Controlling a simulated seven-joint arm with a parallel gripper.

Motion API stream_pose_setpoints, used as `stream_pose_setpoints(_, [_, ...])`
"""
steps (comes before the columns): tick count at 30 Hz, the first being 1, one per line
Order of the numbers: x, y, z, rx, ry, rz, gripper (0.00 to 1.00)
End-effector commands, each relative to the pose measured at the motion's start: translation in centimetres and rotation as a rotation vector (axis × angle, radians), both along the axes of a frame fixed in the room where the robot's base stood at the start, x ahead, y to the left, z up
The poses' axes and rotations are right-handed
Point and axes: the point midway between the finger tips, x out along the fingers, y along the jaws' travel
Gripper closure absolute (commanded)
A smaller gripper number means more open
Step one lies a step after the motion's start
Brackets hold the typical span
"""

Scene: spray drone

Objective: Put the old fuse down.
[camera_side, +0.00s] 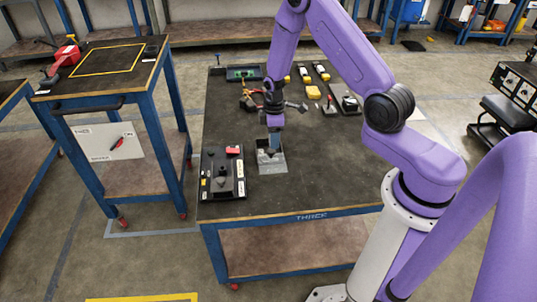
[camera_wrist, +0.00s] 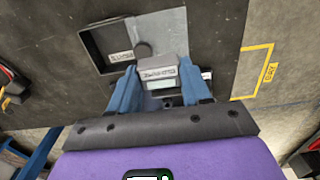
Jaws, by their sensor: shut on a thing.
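My gripper (camera_side: 274,141) points down over a grey open tray (camera_side: 281,165) on the dark table. In the wrist view, its two blue fingers (camera_wrist: 160,90) are shut on a small grey block with a printed label, which looks like the old fuse (camera_wrist: 158,71). The tray (camera_wrist: 121,56) shows just beyond it in that view, with a label on its wall. In the side view, the fuse is at the fingertips, low in or just over the tray. I cannot tell whether it touches the tray floor.
A black case with a red part (camera_side: 222,172) stands left of the tray. A green board (camera_side: 243,73), a yellow block (camera_side: 313,92) and other small parts lie at the back. Spindly dark drone-like parts (camera_side: 294,106) are close behind my gripper. The table front is clear.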

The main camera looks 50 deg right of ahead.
Motion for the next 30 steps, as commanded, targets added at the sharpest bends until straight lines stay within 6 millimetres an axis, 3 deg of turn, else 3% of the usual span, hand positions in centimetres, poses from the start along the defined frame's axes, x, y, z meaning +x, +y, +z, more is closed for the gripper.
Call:
stream_pose_setpoints(6, [-4.5, -1.7, 1.5, 0.0, 0.0, -0.002, 1.0])
stream_pose_setpoints(12, [-6.1, -2.2, 1.9, 0.0, 0.0, 0.0, 1.0])
stream_pose_setpoints(17, [-4.6, -2.8, 1.1, -0.001, -0.001, 0.0, 1.0])
stream_pose_setpoints(30, [2.1, -4.9, -2.1, 0.0, 0.0, 0.0, 1.0])
